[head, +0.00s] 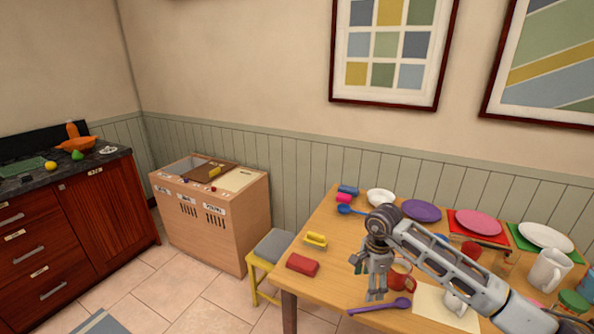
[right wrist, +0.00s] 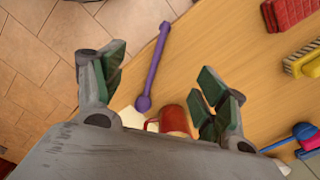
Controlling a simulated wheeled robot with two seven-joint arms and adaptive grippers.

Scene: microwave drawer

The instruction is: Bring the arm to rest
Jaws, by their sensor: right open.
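My right gripper (head: 376,292) hangs pointing down above the wooden table (head: 329,233), with its arm reaching in from the lower right. In the right wrist view its fingers (right wrist: 160,85) are spread apart with nothing between them. A purple spoon (right wrist: 153,65) lies on the table below the fingers; it also shows in the head view (head: 378,307). A red mug (head: 402,281) stands close behind the gripper and is partly hidden in the right wrist view. My left gripper is in neither view.
A red block-like item (head: 302,265) and a yellow brush (head: 315,240) lie on the table's left part. Plates, including a purple one (head: 421,210), line the back. A grey-topped stool (head: 273,247) stands beside the table. A wooden cabinet (head: 228,235) is further left.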

